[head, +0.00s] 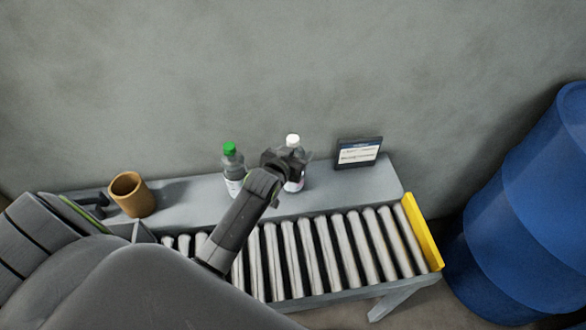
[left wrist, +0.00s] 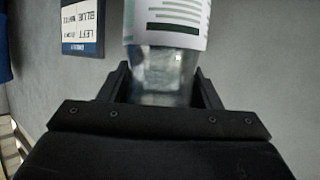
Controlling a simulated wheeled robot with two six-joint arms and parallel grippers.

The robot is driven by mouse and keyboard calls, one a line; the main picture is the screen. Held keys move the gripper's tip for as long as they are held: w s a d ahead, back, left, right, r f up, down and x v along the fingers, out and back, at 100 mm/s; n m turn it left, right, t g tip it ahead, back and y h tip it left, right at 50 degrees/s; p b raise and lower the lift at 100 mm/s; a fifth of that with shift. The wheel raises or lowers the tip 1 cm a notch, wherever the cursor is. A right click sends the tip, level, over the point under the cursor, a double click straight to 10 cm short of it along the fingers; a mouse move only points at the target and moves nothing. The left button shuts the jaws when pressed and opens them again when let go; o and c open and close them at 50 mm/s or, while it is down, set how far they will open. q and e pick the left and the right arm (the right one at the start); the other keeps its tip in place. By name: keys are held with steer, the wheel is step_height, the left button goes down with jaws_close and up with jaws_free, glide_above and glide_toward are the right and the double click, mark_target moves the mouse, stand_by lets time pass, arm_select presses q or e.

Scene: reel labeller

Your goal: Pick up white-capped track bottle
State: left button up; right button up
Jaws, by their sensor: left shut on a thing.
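The white-capped bottle (head: 293,141) stands upright on the grey shelf behind the roller track in the head view. My left gripper (head: 287,161) is shut on it around its body, and the gripper hides part of the bottle. In the left wrist view, the clear bottle (left wrist: 168,75) with a printed white label sits between the two fingers of my left gripper (left wrist: 165,90). Its cap is outside that view. My right gripper is not in view.
A green-capped bottle (head: 231,163) stands close to the left of my gripper. A brown cup (head: 131,195) is further left. A small sign (head: 358,152) stands to the right. The roller track (head: 325,252) ends at a yellow stop (head: 422,232).

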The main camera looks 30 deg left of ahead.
arm_select(q)
jaws_close()
steer(key=shift+r, duration=0.15)
